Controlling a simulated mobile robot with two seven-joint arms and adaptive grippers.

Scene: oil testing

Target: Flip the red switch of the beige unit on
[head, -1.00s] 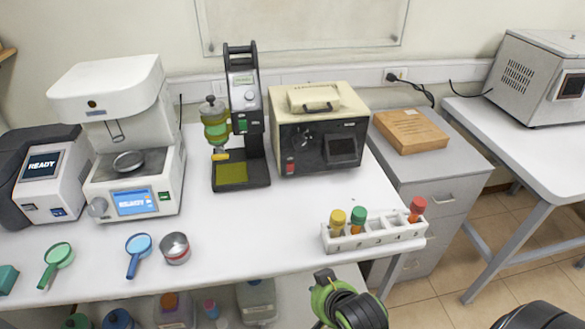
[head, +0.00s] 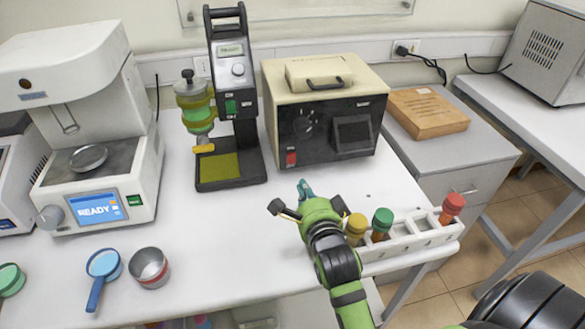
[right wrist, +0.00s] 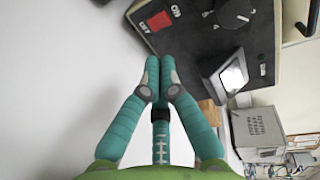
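The beige unit (head: 322,110) stands at the back of the white table, with a dark front panel. Its red switch (head: 291,158) is at the lower left of that panel and also shows at the top of the right wrist view (right wrist: 159,20). I cannot tell the switch's position. My right gripper (head: 304,187) is over the table in front of the unit, apart from the switch. In the right wrist view its teal fingertips (right wrist: 160,62) are together, with nothing visible between them, pointing toward the panel. My left gripper is not in view.
A tube rack (head: 408,243) with capped tubes stands close to the right of my right gripper. A black stand (head: 237,110) is left of the unit. A wooden box (head: 428,112) lies on the cabinet to the right. The table just before the unit is clear.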

